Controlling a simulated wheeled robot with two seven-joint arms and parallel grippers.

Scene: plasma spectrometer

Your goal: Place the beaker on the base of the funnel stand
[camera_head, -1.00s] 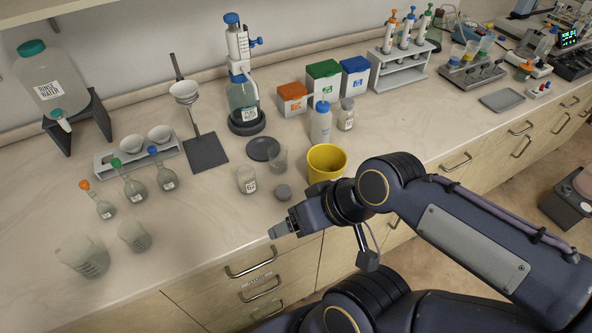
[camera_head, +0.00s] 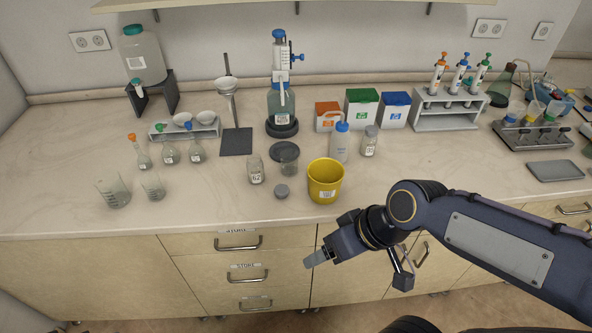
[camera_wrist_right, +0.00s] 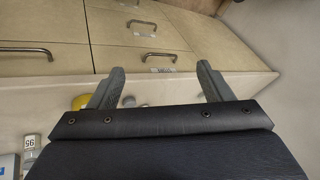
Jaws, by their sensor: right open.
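The funnel stand has a dark flat base (camera_head: 236,142), a thin upright rod and a white funnel (camera_head: 227,84) held above the base. The base is bare. Two clear glass beakers stand at the left front of the counter, a larger beaker (camera_head: 112,192) and a smaller beaker (camera_head: 152,186). Another small clear beaker (camera_head: 289,166) stands by a dark round disc. My right gripper (camera_head: 309,262) is in front of the drawers, below the counter's front edge and away from the beakers. In the wrist view its fingers (camera_wrist_right: 160,72) are apart and empty. My left gripper is out of view.
A yellow bucket (camera_head: 325,180), a small labelled jar (camera_head: 256,170) and a grey cap (camera_head: 281,191) stand near the front edge. Several stoppered flasks (camera_head: 169,153) stand left of the stand base. A bottle-top dispenser (camera_head: 282,100) is right of it. Counter between the flasks and jar is clear.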

